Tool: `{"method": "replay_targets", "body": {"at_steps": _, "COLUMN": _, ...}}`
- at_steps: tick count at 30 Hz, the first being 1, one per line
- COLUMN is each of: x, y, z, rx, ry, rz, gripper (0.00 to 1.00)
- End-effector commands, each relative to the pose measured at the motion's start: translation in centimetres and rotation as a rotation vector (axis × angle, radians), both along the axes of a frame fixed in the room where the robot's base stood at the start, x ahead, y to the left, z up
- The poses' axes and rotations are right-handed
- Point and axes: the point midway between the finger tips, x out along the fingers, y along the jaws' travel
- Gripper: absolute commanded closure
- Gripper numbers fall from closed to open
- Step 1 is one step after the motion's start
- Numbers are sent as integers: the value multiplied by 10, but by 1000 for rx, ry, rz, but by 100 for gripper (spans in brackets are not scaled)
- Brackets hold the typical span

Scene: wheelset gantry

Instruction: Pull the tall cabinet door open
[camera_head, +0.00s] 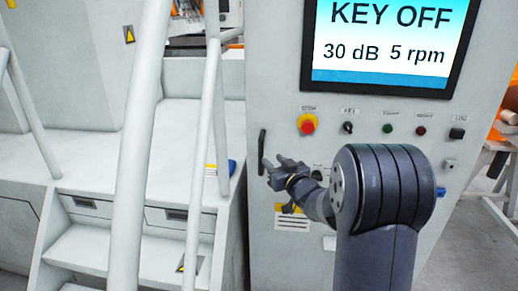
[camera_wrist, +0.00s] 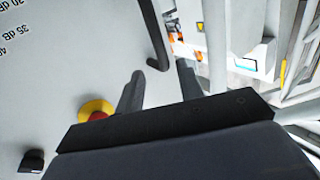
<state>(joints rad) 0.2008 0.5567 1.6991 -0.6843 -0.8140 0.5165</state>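The tall grey cabinet door (camera_head: 275,90) fills the right of the head view and looks flush with its cabinet. Its dark vertical bar handle (camera_head: 262,150) is near the left edge. My gripper (camera_head: 269,169) is beside the handle's lower part, just to its right in the head view. In the wrist view the two fingers of my gripper (camera_wrist: 160,72) are apart. The lower end of the handle (camera_wrist: 152,32) shows close to the fingertips, in line with the gap between them. I cannot tell whether the fingers touch it.
The door carries a screen (camera_head: 388,45) reading KEY OFF, a red stop button on yellow (camera_head: 307,124), and a key switch (camera_head: 348,127). Left of the cabinet are white handrails (camera_head: 143,120) and steps (camera_head: 110,228). A blue object (camera_head: 231,168) is just left of the handle.

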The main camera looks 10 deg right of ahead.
Motion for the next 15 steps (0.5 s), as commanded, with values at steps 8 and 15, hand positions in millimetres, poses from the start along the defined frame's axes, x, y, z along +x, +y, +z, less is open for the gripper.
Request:
{"method": "replay_targets", "body": {"at_steps": 8, "x": 50, "y": 15, "z": 1, "rx": 0, "ry": 2, "rz": 0, "gripper": 65}}
{"method": "replay_targets", "body": {"at_steps": 15, "x": 80, "y": 23, "z": 1, "rx": -1, "ry": 2, "rz": -2, "gripper": 65}}
